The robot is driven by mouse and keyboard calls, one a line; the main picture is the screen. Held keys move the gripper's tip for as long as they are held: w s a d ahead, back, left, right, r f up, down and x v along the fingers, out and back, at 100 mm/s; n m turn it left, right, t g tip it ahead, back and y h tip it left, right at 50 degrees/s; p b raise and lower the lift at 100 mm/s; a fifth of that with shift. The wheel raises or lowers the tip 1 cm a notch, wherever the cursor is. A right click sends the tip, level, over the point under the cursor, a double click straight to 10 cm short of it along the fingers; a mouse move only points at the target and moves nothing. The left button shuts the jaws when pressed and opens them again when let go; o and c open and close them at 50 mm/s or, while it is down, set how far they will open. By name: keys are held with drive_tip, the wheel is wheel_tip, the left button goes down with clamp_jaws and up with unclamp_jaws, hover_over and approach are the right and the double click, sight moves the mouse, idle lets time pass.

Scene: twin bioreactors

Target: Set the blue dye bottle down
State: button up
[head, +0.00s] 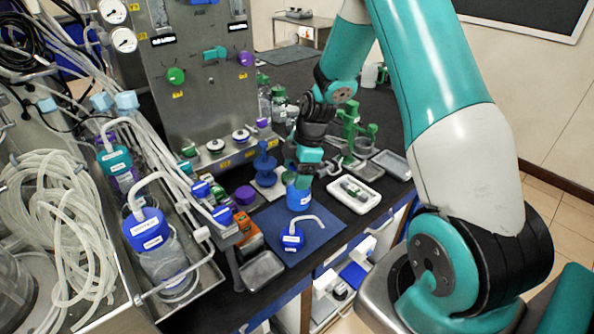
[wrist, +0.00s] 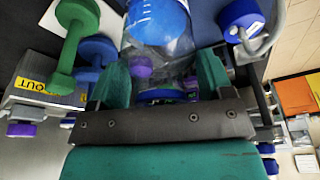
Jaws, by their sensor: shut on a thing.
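My gripper (head: 302,172) points down over the front of the black bench. It is shut on the blue dye bottle, whose blue part (head: 299,197) shows just below the fingers, over the blue mat (head: 325,236). In the wrist view, the clear bottle body with a round blue end (wrist: 153,22) lies between the two green fingers (wrist: 163,82). The fingers and palm hide part of the bottle. I cannot tell whether its base touches the mat.
A blue-capped piece with a bent white tube (head: 292,238) stands on the mat in front. A blue stand (head: 265,165) is close on the left. A white tray (head: 355,195) lies to the right, and a grey tray (head: 262,271) at front left. The mat's right side is clear.

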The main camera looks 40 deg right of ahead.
drive_tip(key=shift+f, duration=0.2)
drive_tip(key=o, duration=1.5)
drive_tip(key=shift+c, duration=0.2)
drive_tip(key=shift+d+r, duration=0.15)
drive_tip(key=shift+r, duration=0.4)
drive_tip(key=w+b+v, duration=0.1)
drive_tip(key=b+v, duration=0.1)
drive_tip(key=v, duration=0.8)
drive_tip(key=s+a+r+m, duration=0.1)
drive_tip(key=s+a+r, duration=0.35)
drive_tip(key=a, duration=0.55)
drive_tip(key=s+a+r+m, duration=0.2)
drive_tip(key=s+a+m, duration=0.1)
drive_tip(key=s+a, duration=0.4)
drive_tip(key=s+a+r+m+g+y, duration=0.1)
drive_tip(key=s+a+r+m, duration=0.1)
drive_tip(key=s+a, duration=0.6)
drive_tip(key=s, duration=0.3)
drive_tip(key=shift+s+a+r+m, duration=0.2)
drive_tip(key=shift+s+a+m, duration=0.15)
drive_tip(key=shift+s+m, duration=0.05)
